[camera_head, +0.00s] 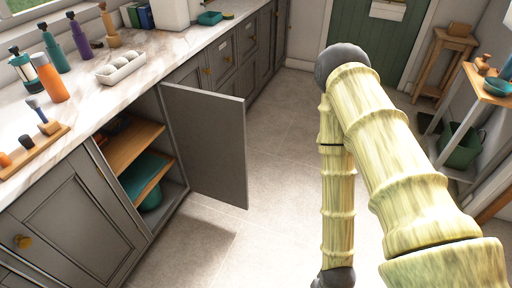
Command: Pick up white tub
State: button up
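A white block-shaped container (174,14) stands at the back of the marble counter, cut off by the top edge of the view. A low white holder (120,71) with rounded pale things in it lies nearer on the same counter. I cannot tell which of these, if either, is the white tub. My bamboo-like arm fills the right side over the floor, and its forearm runs down to a dark joint at the bottom edge. My gripper is out of view.
An open grey cabinet door (215,140) juts into the floor space. Bottles, including an orange one (50,80), and a wooden rack (35,150) stand on the counter (92,100). A wooden stool (440,65) and shelf unit are at right. The middle floor is clear.

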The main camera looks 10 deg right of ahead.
aim_at(111, 80)
jog(key=z, duration=1)
jog(key=i, duration=3.4)
jog(key=u, duration=3.55)
